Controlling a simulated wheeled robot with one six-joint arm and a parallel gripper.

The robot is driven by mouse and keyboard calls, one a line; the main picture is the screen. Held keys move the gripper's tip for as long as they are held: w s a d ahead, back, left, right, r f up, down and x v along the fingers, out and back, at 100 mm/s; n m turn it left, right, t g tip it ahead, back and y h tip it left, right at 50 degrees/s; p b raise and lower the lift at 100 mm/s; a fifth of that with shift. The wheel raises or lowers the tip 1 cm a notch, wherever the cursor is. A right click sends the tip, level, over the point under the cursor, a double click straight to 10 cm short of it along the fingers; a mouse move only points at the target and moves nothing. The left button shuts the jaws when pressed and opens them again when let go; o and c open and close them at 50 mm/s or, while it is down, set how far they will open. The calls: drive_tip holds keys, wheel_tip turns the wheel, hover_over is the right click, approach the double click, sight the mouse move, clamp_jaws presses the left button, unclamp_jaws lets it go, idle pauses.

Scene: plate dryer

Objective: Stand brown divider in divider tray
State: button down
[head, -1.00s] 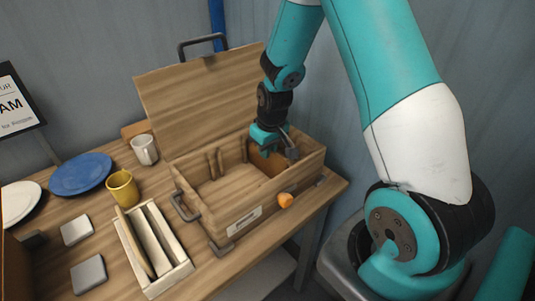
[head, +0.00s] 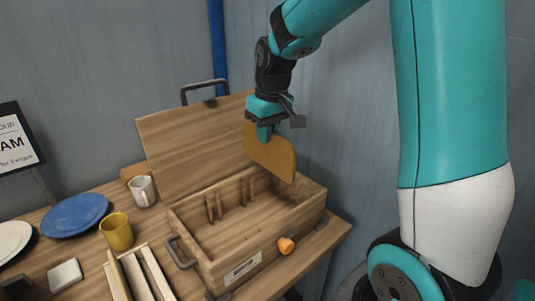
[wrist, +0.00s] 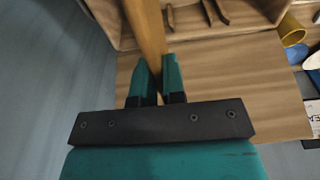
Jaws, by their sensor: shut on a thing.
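My gripper (head: 266,128) is shut on the brown divider (head: 272,158), a flat orange-brown board with rounded corners. It holds the divider upright above the right back part of the open wooden box. In the wrist view the divider (wrist: 145,28) shows edge-on between the fingers (wrist: 157,82). The divider tray (head: 163,272) is a pale slotted tray on the table at the front left of the box, partly cut off by the lower picture edge. A pale divider stands in it.
The wooden box (head: 235,255) has its lid (head: 190,135) raised behind it, and upright pegs inside. A yellow mug (head: 117,232), white mug (head: 143,191), blue plate (head: 75,215), white plate (head: 12,240) and grey block (head: 65,275) stand left. An orange knob (head: 286,245) sticks out in front.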

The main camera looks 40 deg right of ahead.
drive_tip(key=shift+r, duration=0.95)
